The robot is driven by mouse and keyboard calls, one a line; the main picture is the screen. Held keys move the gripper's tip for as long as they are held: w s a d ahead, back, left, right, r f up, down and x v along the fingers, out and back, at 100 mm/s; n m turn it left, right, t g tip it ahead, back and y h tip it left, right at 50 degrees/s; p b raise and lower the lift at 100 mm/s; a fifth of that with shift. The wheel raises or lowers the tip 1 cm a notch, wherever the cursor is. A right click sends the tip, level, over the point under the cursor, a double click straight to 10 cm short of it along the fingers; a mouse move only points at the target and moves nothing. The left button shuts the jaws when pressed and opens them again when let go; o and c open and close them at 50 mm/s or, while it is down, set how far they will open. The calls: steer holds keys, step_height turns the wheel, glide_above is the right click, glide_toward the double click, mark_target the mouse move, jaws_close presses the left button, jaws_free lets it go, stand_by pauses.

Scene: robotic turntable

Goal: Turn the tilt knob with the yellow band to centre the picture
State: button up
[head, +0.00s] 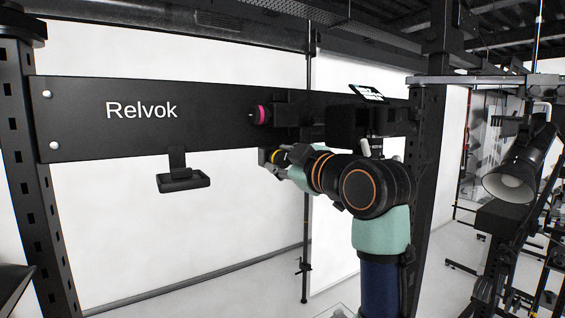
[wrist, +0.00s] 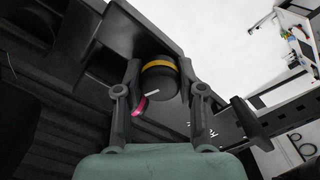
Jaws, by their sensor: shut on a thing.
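The tilt knob with the yellow band (wrist: 160,82) is a dark round knob with a pale pointer line on its face. In the wrist view it sits between the two fingers of my gripper (wrist: 160,98), which is shut on it. In the head view my gripper (head: 279,157) reaches the knob from the right, below the black panel, and the arm and fingers hide most of the knob. A small tilted screen (head: 367,93) stands on top of the panel at the right; its picture is too small to read.
A small black tray (head: 184,181) hangs below the panel at left. A dark upright post (head: 424,180) stands behind my arm.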

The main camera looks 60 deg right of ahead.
steer(key=shift+n, duration=1.7)
steer(key=shift+r, duration=0.1)
steer(key=o, duration=1.1)
steer(key=shift+o, duration=0.2)
steer(key=v, duration=1.2)
